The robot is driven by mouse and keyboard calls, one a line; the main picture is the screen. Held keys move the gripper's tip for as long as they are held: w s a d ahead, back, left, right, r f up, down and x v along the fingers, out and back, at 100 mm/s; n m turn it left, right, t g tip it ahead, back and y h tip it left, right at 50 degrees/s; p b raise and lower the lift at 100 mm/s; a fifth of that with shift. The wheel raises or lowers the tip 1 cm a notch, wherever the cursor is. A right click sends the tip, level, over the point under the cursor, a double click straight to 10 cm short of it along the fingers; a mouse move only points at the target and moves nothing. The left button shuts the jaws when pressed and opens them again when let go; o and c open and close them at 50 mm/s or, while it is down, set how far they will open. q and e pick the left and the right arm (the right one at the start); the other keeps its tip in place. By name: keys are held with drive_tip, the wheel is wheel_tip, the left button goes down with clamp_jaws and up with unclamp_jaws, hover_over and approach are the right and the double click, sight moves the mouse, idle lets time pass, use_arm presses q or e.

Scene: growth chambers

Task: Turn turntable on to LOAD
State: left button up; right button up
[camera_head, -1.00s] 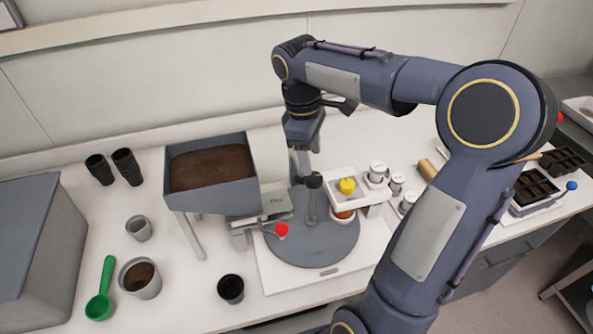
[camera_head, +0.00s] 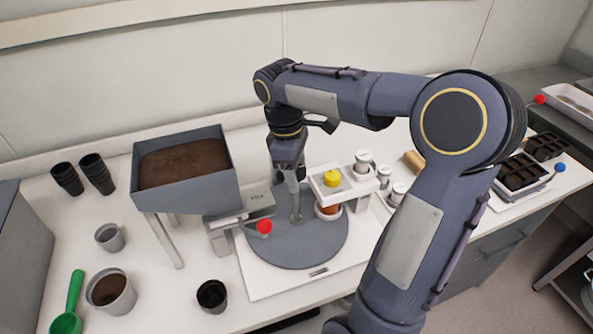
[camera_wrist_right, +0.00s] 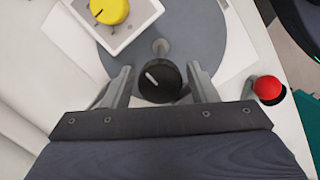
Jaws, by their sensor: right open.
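The turntable is a round grey disc (camera_head: 285,248) on a white base plate (camera_head: 262,284). A post (camera_head: 296,207) stands near its middle, topped by a black knob with a white mark (camera_wrist_right: 157,82). In the head view the knob is hidden behind my right gripper (camera_head: 290,178). In the wrist view my right gripper (camera_wrist_right: 160,90) is open, with one finger on each side of the black knob. I cannot tell whether either finger touches it. No LOAD label is readable. My left gripper is out of view.
A white housing with a yellow knob (camera_head: 332,177) overhangs the disc's right side. A red-knobbed lever (camera_head: 264,227) and a soil hopper (camera_head: 185,178) are at left. A black pot (camera_head: 211,295) stands in front. White jars (camera_head: 364,161) are behind right.

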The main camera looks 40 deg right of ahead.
drive_tip(key=c, duration=0.6)
drive_tip(key=shift+r+m+p, duration=0.2)
drive_tip(key=shift+m+p, duration=0.3)
drive_tip(key=shift+m, duration=0.5)
drive_tip(key=m, duration=0.3)
drive_tip(key=shift+y+p, duration=0.35)
drive_tip(key=shift+y, duration=0.05)
drive_tip(key=shift+f+m, duration=0.15)
drive_tip(key=shift+m, duration=0.35)
drive_tip(key=shift+m+p, duration=0.35)
drive_tip(key=shift+m, duration=0.55)
drive_tip(key=m+y, duration=0.1)
drive_tip(key=m, duration=0.3)
